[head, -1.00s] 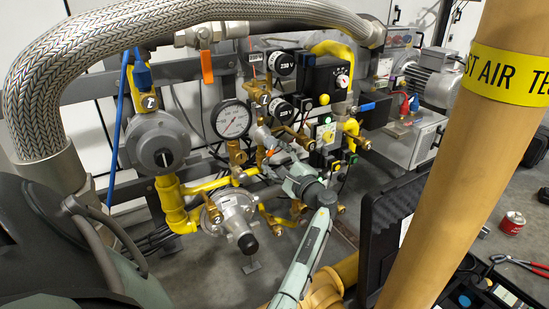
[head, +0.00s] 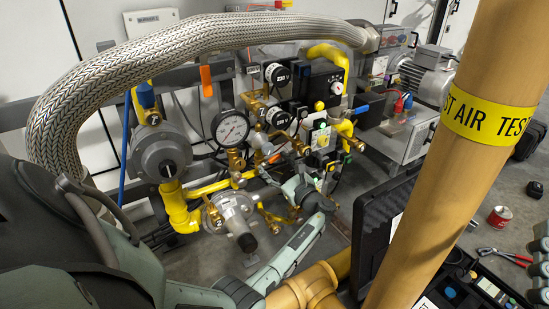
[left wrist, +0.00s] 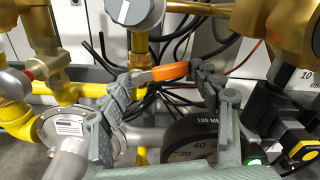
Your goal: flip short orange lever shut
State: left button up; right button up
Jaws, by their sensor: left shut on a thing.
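The short orange lever (left wrist: 172,71) shows in the left wrist view, lying nearly level below a brass fitting. My left gripper (left wrist: 173,76) is shut on the orange lever, with one finger at each end of it. In the head view my left gripper (head: 270,172) is in among the brass valves and yellow pipes, right of the round pressure gauge (head: 230,127); the lever is small and partly hidden there. My right gripper is not in view.
Another orange lever (head: 206,81) hangs near the braided hose (head: 200,38). A dark dial gauge (left wrist: 195,135) sits close below the fingers in the wrist view. A thick tan pipe (head: 455,170) and an open black case (head: 378,225) stand at right.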

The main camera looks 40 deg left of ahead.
pick_arm(q)
jog(key=shift+a+f+m+p, duration=0.1)
jog(key=shift+f+m+p, duration=0.1)
jog(key=shift+m+p, duration=0.45)
jog(key=shift+f+m+p, duration=0.15)
jog(key=shift+m+p, duration=0.05)
jog(key=shift+m, duration=0.85)
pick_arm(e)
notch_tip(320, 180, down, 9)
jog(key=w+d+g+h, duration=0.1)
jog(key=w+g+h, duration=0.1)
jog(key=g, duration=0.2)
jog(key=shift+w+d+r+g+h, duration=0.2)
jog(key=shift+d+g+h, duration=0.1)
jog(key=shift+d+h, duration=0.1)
pick_arm(q)
jog(key=o, duration=1.2)
jog(key=shift+c, duration=0.2)
jog(key=v, duration=1.2)
